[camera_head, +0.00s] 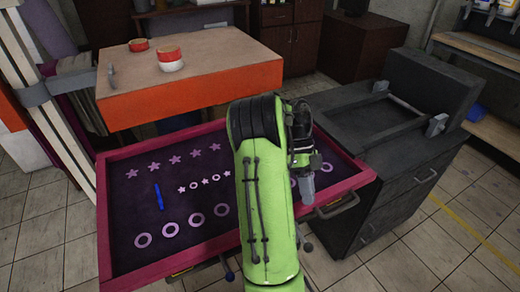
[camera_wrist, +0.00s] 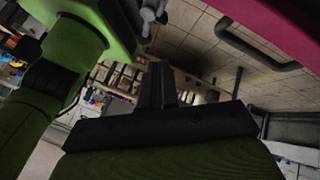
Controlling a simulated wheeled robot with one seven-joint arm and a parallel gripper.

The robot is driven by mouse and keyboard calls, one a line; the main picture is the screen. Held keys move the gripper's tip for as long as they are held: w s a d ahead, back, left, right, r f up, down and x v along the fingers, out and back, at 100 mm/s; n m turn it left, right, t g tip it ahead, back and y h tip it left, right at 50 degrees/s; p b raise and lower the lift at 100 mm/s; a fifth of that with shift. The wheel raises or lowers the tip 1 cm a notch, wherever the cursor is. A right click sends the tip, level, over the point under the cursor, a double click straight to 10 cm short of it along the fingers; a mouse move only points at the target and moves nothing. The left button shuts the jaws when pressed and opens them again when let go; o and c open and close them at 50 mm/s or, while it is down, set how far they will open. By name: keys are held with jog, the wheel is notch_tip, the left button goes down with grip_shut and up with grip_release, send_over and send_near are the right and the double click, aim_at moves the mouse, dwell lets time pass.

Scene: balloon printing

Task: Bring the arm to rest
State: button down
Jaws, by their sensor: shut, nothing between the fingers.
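My green arm reaches up over the framed dark panel (camera_head: 180,239) in the head view and bends at its top. My gripper (camera_head: 307,194) hangs over the right part of this panel, near its pink-red frame (camera_head: 353,172). In the wrist view my gripper (camera_wrist: 163,66) is shut and empty, with its fingers together. Part of my own green arm fills the left side of that view.
The panel bears printed stars (camera_head: 154,169) and rings (camera_head: 168,229), and a blue pen-like object (camera_head: 159,196). An orange-sided table (camera_head: 190,97) with red-and-white round containers (camera_head: 170,60) stands behind. A dark cabinet (camera_head: 400,197) stands at right. Tiled floor (camera_head: 435,245) is free at lower right.

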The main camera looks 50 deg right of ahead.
jog(key=w+a+r+n+t+h+p, duration=0.2)
jog(key=w+a+r+n+t+h, duration=0.4)
jog(key=a+r+n, duration=0.8)
jog(key=s+a+r+n+t+y+p, duration=0.1)
jog(key=a+n+t, duration=0.5)
jog(key=a+n, duration=0.9)
jog(key=n+p, duration=0.1)
jog(key=n, duration=0.5)
jog(key=shift+s+a, duration=0.15)
jog(key=shift+a, duration=0.2)
